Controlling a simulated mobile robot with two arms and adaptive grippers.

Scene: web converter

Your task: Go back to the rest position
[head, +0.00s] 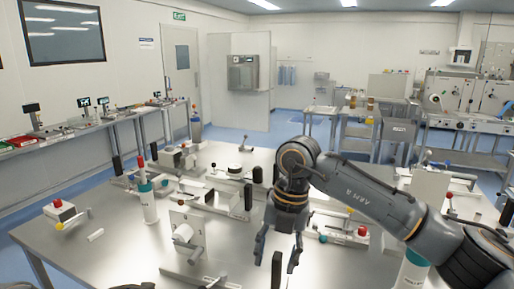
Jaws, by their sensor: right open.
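My right arm comes in from the lower right and bends down over the steel worktable (110,262). My left gripper does not show in the view.
The table bears several fixtures, among them a white roll on a bracket (184,235), a white-and-teal bottle (147,203) and a button box (60,210). Black upright posts stand around the gripper. The table's left front is mostly bare. Side benches (70,132) line the left wall.

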